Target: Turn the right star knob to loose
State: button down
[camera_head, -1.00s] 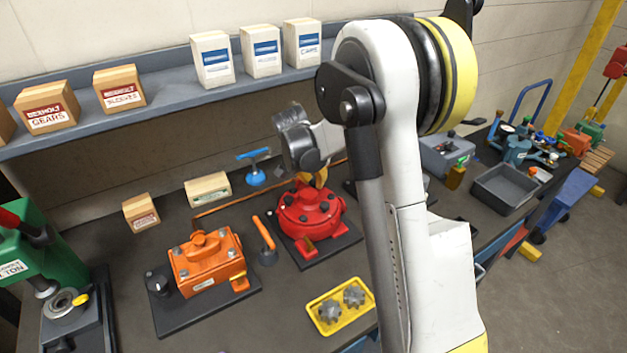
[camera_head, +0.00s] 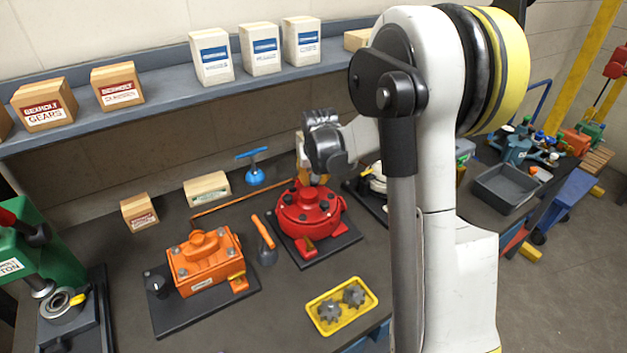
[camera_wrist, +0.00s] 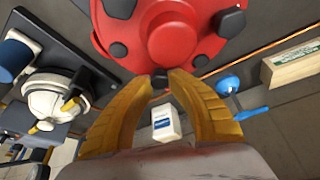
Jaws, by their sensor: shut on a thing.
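The red round housing (camera_head: 309,212) sits on a dark base plate in the middle of the bench, with several black knobs on it. My gripper (camera_wrist: 161,76) has its yellow fingers closed around a small dark knob (camera_wrist: 160,84) at the red housing's edge in the wrist view. In the head view my gripper (camera_head: 320,180) reaches down at the far side of the red housing. My wrist and fingers hide that knob there. Other dark knobs, such as one at the upper right (camera_wrist: 231,21), stand free. I cannot read any tag or knob setting.
An orange housing (camera_head: 205,262) stands at the left, with an orange-handled tool (camera_head: 264,238) beside it. A yellow tray (camera_head: 318,324) with grey gears lies in front. A blue T-handle (camera_head: 255,176) stands behind. Labelled boxes line the shelf (camera_head: 170,98).

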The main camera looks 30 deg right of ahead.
jog(key=shift+n+y, duration=0.6)
jog(key=shift+n, duration=0.9)
jog(key=c, duration=1.2)
grip_release()
jog(key=v, duration=1.2)
jog(key=shift+s, duration=0.15)
